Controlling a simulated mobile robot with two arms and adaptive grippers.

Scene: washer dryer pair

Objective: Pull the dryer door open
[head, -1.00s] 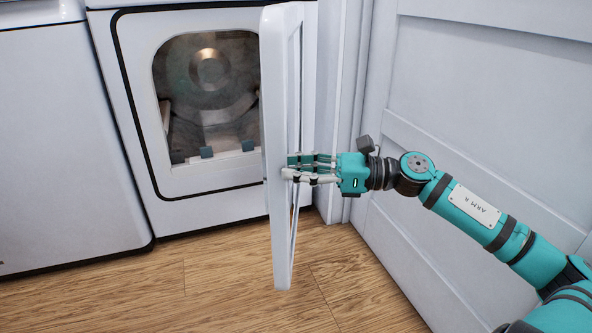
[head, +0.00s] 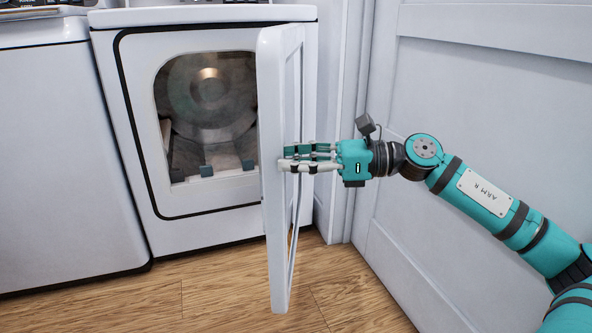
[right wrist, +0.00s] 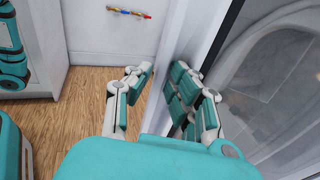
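The white dryer (head: 215,228) stands in the middle of the head view. Its door (head: 270,220) stands well open, swung out toward me, and the opening shows the metal drum (head: 208,95). My right gripper (head: 298,158) reaches in from the right, with its fingers across the door's edge at mid-height. In the right wrist view, the gripper's fingers (right wrist: 165,90) are spread with a gap between them. The right finger lies against or very close to the white door frame (right wrist: 208,35); exact contact is unclear. My left gripper is not in view.
A white washer (head: 60,160) stands left of the dryer. A white panelled wall or door (head: 480,100) is close behind my right arm. The wooden floor (head: 200,295) is clear in front of the dryer.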

